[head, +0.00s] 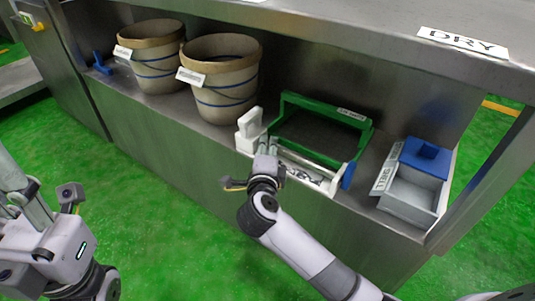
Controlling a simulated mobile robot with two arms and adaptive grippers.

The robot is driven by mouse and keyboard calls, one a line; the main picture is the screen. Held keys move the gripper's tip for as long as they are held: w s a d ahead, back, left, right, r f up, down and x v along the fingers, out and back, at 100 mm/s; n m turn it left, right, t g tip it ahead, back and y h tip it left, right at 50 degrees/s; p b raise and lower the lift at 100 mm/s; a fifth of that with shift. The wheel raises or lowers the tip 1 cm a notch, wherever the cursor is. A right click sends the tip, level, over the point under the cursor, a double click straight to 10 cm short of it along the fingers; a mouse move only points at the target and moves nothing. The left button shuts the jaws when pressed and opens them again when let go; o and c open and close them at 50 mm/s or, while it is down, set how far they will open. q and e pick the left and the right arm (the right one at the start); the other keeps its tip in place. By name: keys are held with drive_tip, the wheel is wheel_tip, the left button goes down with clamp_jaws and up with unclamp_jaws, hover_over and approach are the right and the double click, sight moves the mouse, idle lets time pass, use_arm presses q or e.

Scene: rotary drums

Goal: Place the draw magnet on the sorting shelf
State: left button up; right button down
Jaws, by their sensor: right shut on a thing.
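A white block with an upright handle (249,125), which looks like the draw magnet, is at the front edge of the steel shelf (160,116), left of a green frame. My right gripper (266,147) is shut on it from the front right. The fingers partly hide it, and I cannot tell whether its base touches the shelf. My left gripper (30,205) is at the lower left, away from the shelf and partly cut off by the picture edge. Its fingertips do not show clearly.
The green frame (325,109) surrounds a dark screen, with a white tray (310,178) in front. Two labelled buckets (155,55) (222,80) stand left. A grey bin (411,195) with a blue block (426,156) stands right. The counter (370,22) overhangs the shelf.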

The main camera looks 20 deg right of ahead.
drive_tip(key=shift+r, duration=0.15)
drive_tip(key=c, duration=1.4)
unclamp_jaws()
